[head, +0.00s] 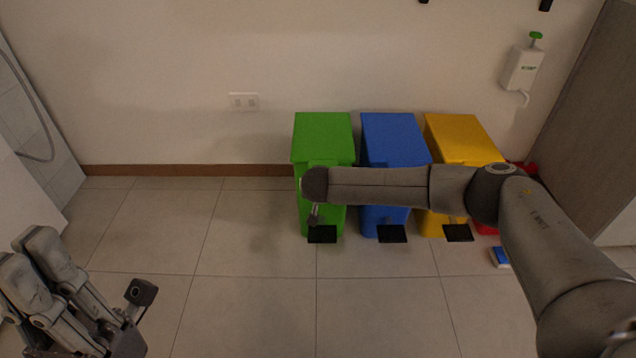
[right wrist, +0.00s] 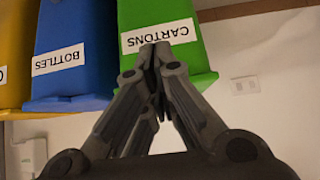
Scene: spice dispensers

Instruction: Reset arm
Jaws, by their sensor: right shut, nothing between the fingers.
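My right arm (head: 380,187) reaches in from the right and stretches leftward across the front of the bins. Its gripper (head: 315,217) hangs in front of the green bin (head: 323,138) and shows only small in the head view. In the right wrist view the right gripper (right wrist: 155,52) is shut with its fingertips together and empty, over the green bin's "CARTONS" label (right wrist: 158,36). My left gripper (head: 22,250) is at the lower left over the floor, well apart from the bins. How far its fingers are apart is unclear.
A blue bin (head: 393,138), a yellow bin (head: 462,138) and a partly hidden red one (head: 485,230) stand right of the green bin. Black pedals (head: 322,234) stick out at floor level. A blue-and-white item (head: 501,257) lies on the floor. The tiled floor centre-left is clear.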

